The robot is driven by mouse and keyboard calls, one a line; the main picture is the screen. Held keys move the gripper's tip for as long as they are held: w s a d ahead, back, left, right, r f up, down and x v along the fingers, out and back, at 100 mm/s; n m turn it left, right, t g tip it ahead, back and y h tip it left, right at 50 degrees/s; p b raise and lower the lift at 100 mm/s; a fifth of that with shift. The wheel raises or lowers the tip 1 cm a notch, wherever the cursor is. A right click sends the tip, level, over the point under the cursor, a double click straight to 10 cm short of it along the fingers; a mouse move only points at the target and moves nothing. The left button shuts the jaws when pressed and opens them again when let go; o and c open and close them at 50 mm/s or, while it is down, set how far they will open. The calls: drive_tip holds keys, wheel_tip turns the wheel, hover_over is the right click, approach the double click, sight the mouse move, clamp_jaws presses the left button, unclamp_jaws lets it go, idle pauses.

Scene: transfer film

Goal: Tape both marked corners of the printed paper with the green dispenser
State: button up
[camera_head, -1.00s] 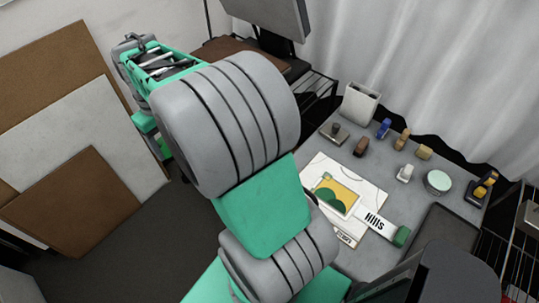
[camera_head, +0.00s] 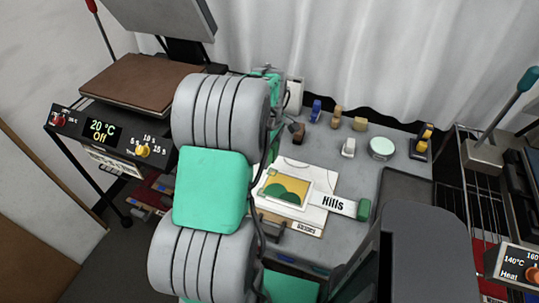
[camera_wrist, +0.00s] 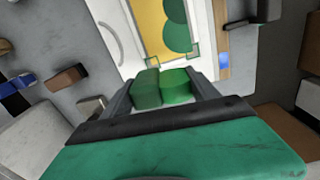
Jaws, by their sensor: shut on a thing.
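My gripper (camera_wrist: 160,92) is shut on the green dispenser (camera_wrist: 146,90) in the wrist view, with the dispenser between its two fingers. Beyond it lies the printed paper, a yellow and green picture (camera_wrist: 165,25) on a white sheet. Green outlined corner marks show at the picture's near left (camera_wrist: 151,62) and near right (camera_wrist: 192,54). The dispenser appears just short of these marks; I cannot tell its height. In the head view the printed paper (camera_head: 287,188) lies on the grey table, partly beside my arm. My gripper is mostly hidden behind my arm there.
A white "Hills" strip (camera_head: 334,204) with a green end (camera_head: 364,209) lies right of the print. A dark tray (camera_head: 404,190) is at right. A press (camera_head: 110,135) stands left.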

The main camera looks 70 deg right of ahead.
drive_tip(key=shift+f+b, duration=1.95)
drive_tip(key=shift+f, duration=0.95)
drive_tip(key=shift+f, duration=0.6)
drive_tip(key=shift+r+p, duration=2.2)
drive_tip(key=shift+r, duration=1.35)
drive_tip(key=shift+w, duration=0.1)
